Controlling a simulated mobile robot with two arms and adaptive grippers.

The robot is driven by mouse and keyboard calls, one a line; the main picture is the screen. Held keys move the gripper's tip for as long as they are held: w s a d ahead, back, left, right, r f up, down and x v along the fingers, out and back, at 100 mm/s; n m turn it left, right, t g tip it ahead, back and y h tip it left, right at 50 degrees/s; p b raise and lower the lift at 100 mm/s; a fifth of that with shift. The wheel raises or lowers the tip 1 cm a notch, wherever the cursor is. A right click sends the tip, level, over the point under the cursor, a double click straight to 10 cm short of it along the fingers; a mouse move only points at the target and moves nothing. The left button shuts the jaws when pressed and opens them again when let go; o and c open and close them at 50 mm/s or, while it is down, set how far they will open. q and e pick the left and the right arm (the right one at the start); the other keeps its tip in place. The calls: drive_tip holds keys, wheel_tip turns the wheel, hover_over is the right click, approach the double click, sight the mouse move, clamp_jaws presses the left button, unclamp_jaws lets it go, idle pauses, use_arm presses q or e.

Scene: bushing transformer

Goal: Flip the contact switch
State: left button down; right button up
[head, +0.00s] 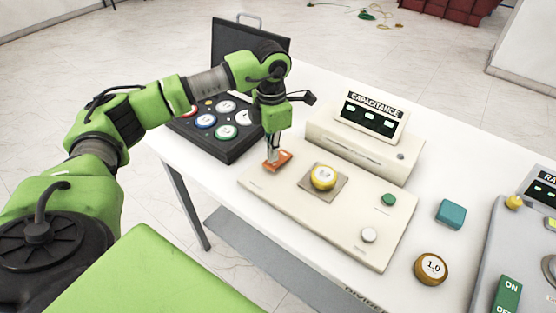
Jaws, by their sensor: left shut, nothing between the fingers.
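The contact switch seems to be the small orange-red rocker (277,160) at the left end of the beige panel (288,200) of the capacitance device. My left gripper (272,156) points down from above, shut and empty, with its tips at the switch. I cannot tell whether the tips touch it. The tips partly cover the switch's far side, and I cannot make out which way it is tipped. My right gripper is not in the picture.
Behind stands the capacitance display (370,117). An open black case (213,154) lies left. A teal block (451,214), a 1.0 weight (431,268) and a grey device (531,225) are right.

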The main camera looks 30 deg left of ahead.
use_arm(q)
drive_tip(key=shift+f+b, duration=0.65)
drive_tip(key=shift+f, duration=0.3)
drive_tip(key=shift+r, duration=0.15)
drive_tip(key=shift+r+p, duration=2.25)
drive_tip(key=shift+r, duration=1.2)
drive_tip(key=shift+f, duration=0.1)
